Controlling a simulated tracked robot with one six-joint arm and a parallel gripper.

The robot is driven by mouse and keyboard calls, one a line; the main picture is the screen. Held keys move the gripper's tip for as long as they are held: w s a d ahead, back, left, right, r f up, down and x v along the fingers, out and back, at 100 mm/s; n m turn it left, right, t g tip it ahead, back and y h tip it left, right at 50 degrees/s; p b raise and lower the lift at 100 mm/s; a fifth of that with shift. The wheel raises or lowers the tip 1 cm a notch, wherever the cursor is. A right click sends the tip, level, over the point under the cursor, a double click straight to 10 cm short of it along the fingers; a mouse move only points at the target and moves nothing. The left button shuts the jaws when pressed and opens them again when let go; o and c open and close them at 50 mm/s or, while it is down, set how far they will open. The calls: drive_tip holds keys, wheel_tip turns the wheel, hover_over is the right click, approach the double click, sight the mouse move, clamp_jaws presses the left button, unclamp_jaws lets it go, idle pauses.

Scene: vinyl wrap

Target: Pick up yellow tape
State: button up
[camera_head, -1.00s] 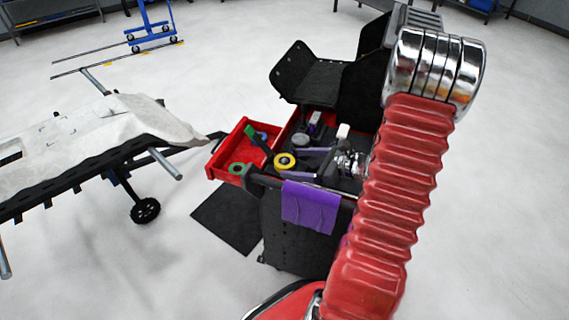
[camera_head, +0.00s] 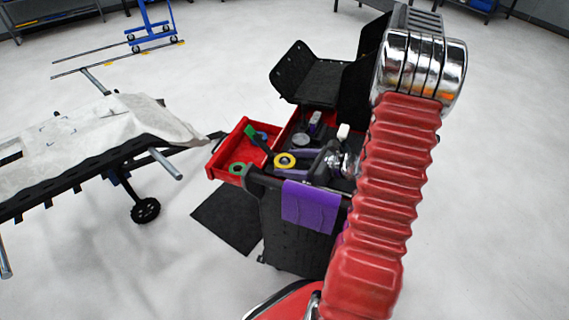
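The yellow tape (camera_head: 284,160) is a ring with a pale centre on the black cart, beside the red drawer. My gripper (camera_head: 296,162) reaches in from the right over the cart. Its two greyish-purple fingers are apart and point left at the tape, one on the far side and one on the near side. The fingertips are at the tape's right edge. I cannot tell whether they touch it. My red arm hides the cart's right part.
The open red drawer (camera_head: 213,168) holds a green tape roll (camera_head: 237,169) and a blue one (camera_head: 262,136). A purple cloth (camera_head: 309,207) hangs in front. A white-covered stand (camera_head: 110,125) is left.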

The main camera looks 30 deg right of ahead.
sight(291, 163)
drive_tip(key=c, duration=1.1)
drive_tip(key=shift+r, duration=0.1)
drive_tip(key=shift+r, duration=4.95)
